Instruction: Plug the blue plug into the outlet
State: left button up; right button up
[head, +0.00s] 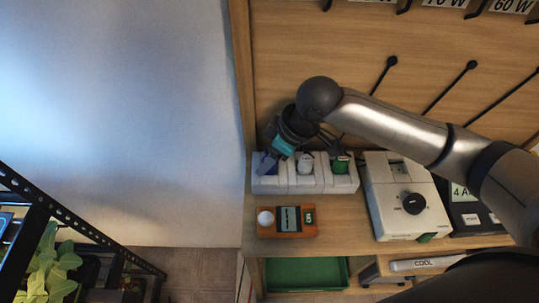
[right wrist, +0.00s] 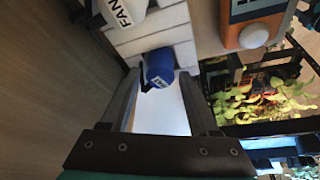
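The blue plug (right wrist: 159,68) shows in the right wrist view between the fingertips of my right gripper (right wrist: 160,80). The fingers look open, with a gap on both sides of the plug. In the head view my right gripper (head: 268,158) points down at the left end of the white outlet strip (head: 290,186), and little of the blue plug (head: 261,164) shows beside it. The plug is at the strip's end section; I cannot tell whether it is seated. The strip also shows in the right wrist view (right wrist: 150,32). My left gripper is out of view.
A white plug marked FAN (right wrist: 122,10) and a green plug (head: 341,164) sit on the other strip sections. An orange meter (head: 270,232) lies in front. A white box with a black knob (head: 385,190) stands right. A wooden panel (head: 290,60) rises behind.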

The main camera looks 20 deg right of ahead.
jog(key=shift+o, duration=0.8)
jog(key=p+v, duration=0.2)
jog(key=v, duration=1.3)
jog(key=shift+p, duration=0.3)
jog(key=shift+s+r, duration=0.1)
